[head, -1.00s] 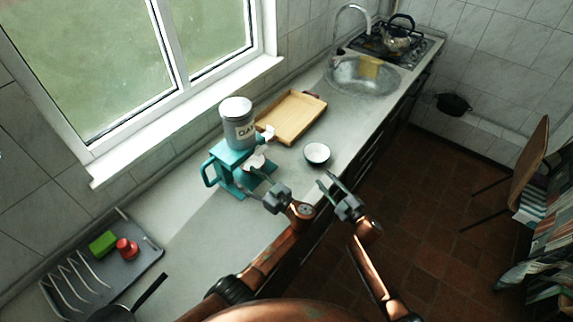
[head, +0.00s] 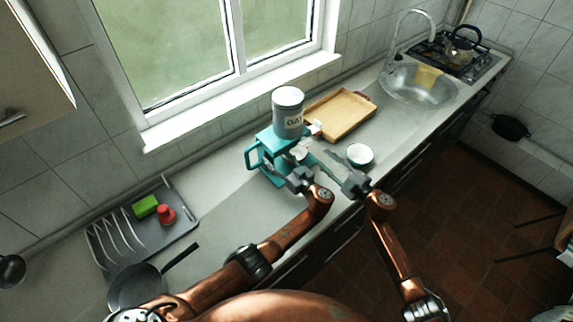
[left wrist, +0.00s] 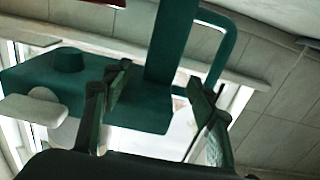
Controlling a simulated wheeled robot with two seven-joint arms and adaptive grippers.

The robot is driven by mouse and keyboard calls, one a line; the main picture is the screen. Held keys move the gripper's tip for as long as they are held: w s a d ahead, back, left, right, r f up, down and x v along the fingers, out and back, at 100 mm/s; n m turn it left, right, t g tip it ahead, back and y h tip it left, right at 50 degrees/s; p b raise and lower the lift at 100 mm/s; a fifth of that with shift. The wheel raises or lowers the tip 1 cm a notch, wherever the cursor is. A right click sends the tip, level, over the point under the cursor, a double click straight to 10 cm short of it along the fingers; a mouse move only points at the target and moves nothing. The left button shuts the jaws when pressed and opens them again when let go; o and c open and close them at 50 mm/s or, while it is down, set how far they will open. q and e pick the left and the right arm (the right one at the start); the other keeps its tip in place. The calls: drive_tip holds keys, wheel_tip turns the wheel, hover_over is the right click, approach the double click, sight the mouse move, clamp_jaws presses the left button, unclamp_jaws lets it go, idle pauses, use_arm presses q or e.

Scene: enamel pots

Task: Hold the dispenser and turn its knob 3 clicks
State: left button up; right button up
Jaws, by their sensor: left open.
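The dispenser is a teal stand (head: 279,143) with a grey canister (head: 288,112) marked "OAT" on top and a loop handle (head: 253,155) on its left side. A small white part, which looks like the knob (head: 315,128), sticks out at its right. My left gripper (head: 290,171) is open in front of the stand. In the left wrist view the open fingers (left wrist: 158,88) are spread before the teal stand (left wrist: 172,45), with its handle (left wrist: 222,50) at the right. Contact cannot be told. My right gripper (head: 336,160) is open and empty, right of the dispenser, near the bowl.
A white bowl (head: 359,155) stands right of the dispenser. A wooden tray (head: 341,115) lies behind. The sink (head: 420,88) and a kettle (head: 463,47) are farther right. A dish rack (head: 180,232) with a green sponge (head: 146,206) and a red item (head: 166,214), and a pan (head: 137,287), are left.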

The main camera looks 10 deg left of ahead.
use_arm(q)
drive_tip(key=x, duration=0.3)
drive_tip(key=shift+w+a+r, duration=0.1)
drive_tip(key=shift+a+r, duration=0.1)
drive_tip(key=shift+w+a+f, duration=0.15)
drive_tip(key=shift+w+a, duration=0.3)
drive_tip(key=shift+a, duration=0.05)
drive_tip(key=shift+c, duration=0.4)
clamp_jaws()
